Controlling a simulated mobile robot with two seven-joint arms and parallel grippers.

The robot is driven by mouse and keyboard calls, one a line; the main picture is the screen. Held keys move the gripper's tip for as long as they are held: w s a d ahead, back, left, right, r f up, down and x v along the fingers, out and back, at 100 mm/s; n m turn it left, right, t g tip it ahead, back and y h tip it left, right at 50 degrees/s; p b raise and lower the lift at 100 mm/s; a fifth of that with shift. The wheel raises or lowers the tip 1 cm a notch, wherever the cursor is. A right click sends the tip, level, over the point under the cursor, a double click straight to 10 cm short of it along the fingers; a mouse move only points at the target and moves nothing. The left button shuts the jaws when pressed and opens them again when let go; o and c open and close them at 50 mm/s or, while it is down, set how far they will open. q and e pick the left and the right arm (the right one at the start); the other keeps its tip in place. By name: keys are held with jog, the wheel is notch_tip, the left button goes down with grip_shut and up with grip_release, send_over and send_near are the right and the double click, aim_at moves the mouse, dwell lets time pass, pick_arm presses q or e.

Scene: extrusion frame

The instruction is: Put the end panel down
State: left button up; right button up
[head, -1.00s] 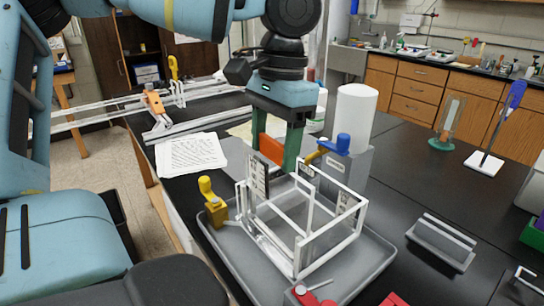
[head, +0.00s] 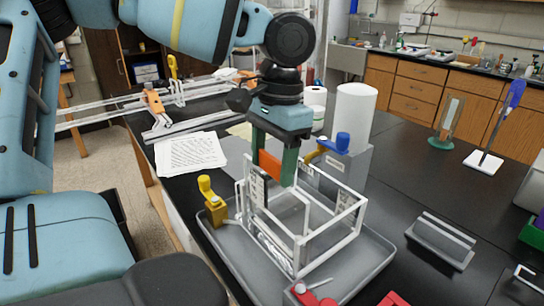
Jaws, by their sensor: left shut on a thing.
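My left gripper (head: 273,176) points down with its green fingers shut on the end panel. An orange part (head: 270,164) shows between the fingers. A slotted grey plate (head: 258,190) hangs just below it, at the left end of the white extrusion frame (head: 332,236). The frame stands in a grey tray (head: 374,262). The fingertips are down among the frame's upper bars. The panel's lower edge is hidden among the bars, so I cannot tell whether it touches the frame or tray. My right gripper is not in view.
A yellow clamp (head: 213,203) stands at the tray's left edge and a blue-handled clamp (head: 341,143) on a grey block behind. A red clamp (head: 312,294) is at the front. A paper roll (head: 354,117) stands behind.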

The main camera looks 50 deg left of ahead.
pick_arm(q)
jog(key=shift+f, duration=0.4)
jog(key=o, duration=1.4)
notch_tip(320, 180, up, 13)
jog(key=w, duration=0.1)
jog(key=shift+w+p, duration=0.25)
jog(key=shift+p, duration=0.15)
jog(key=shift+d, duration=0.1)
